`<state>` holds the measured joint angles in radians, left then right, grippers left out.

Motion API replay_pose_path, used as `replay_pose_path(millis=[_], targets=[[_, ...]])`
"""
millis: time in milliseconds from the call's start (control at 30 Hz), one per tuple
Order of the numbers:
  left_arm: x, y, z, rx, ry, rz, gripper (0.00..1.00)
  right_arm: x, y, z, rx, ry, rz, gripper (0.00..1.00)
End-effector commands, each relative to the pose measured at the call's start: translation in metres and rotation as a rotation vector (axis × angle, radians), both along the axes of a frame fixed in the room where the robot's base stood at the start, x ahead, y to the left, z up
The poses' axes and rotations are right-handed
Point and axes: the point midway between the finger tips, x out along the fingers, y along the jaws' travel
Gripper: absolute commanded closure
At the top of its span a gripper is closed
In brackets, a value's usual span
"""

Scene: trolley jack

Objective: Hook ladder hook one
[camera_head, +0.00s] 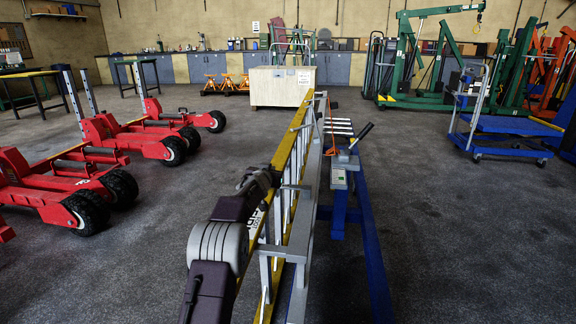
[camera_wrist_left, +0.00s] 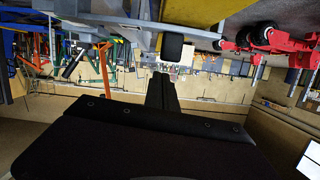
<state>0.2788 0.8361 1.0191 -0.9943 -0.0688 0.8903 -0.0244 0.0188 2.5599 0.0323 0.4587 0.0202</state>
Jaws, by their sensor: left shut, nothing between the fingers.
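A long ladder (camera_head: 284,165) with yellow rails and grey metal parts runs from near the front toward a wooden crate. A grey metal bracket (camera_head: 284,252) crosses its near end; I cannot tell whether this is hook one. My left gripper (camera_head: 268,172) is beside the yellow rail at the upper end of my left arm. Its fingertips are partly hidden, and contact with the ladder cannot be told. In the left wrist view, my shut left gripper (camera_wrist_left: 162,90) points up and holds nothing, with a yellow part (camera_wrist_left: 225,14) and grey metal above it. My right gripper is out of view.
A blue-framed device (camera_head: 365,225) with a black handle stands just right of the ladder. Red wheeled jacks (camera_head: 75,180) stand at the left. A wooden crate (camera_head: 281,88) is behind. A blue trolley (camera_head: 505,126) is at the right. Floor at the right front is clear.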

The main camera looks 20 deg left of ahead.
Motion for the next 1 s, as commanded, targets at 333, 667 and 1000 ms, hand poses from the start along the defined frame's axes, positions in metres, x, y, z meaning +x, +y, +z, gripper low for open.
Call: replay_pose_path(millis=[333,667,1000], targets=[[-0.002,0.016,-0.016,-0.116,-0.025,0.003,1.0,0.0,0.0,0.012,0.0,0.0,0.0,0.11],[-0.003,0.017,-0.022,-0.135,-0.024,0.005,1.0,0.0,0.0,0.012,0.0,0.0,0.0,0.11],[-0.003,0.017,-0.017,-0.135,-0.019,0.006,1.0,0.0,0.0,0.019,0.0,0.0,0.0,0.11]])
